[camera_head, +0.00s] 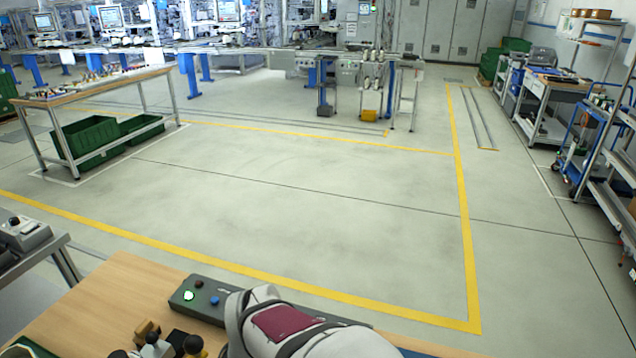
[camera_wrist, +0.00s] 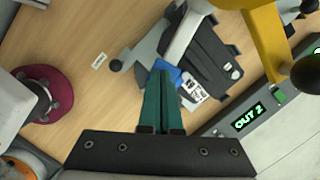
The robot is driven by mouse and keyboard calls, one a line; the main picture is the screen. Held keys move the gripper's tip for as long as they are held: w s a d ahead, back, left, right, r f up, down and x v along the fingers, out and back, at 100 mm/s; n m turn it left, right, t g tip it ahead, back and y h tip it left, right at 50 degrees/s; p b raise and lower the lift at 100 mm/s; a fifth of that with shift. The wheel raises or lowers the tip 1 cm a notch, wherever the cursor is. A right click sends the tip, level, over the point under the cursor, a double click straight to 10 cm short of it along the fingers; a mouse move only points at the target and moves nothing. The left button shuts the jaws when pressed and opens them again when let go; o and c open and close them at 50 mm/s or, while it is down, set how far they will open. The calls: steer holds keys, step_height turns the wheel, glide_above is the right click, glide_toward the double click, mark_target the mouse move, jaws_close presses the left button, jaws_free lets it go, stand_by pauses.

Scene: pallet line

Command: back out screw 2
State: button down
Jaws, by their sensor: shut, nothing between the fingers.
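My gripper (camera_wrist: 161,82) shows in the wrist view as two dark green fingers, shut together with nothing between them. Its tips lie in front of a blue patch (camera_wrist: 168,70) on a dark fixture (camera_wrist: 208,62) on the wooden bench. A white card with dark print (camera_wrist: 193,86) lies just right of the tips. I cannot make out a screw marked 2; the fingers cover part of the fixture. I cannot make out my gripper in the head view.
In the wrist view a grey lever with a black knob (camera_wrist: 115,65) stands left of the tips, and a yellow lever (camera_wrist: 262,35) is at upper right. In the head view a control box (camera_head: 208,297) has a lit green button.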

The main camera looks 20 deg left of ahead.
steer(key=shift+f, duration=0.25)
stand_by(1.6)
step_height(320, 180, up, 9)
steer(key=shift+r, duration=0.15)
stand_by(0.6)
steer(key=d+f+n+t, duration=0.1)
steer(key=d+f+n, duration=0.15)
steer(key=d, duration=1.75)
steer(key=s+d+f+n, duration=0.2)
steer(key=s+d, duration=0.2)
steer(key=d, duration=0.1)
steer(key=shift+s+d+t, duration=0.3)
steer(key=shift+s+d, duration=0.1)
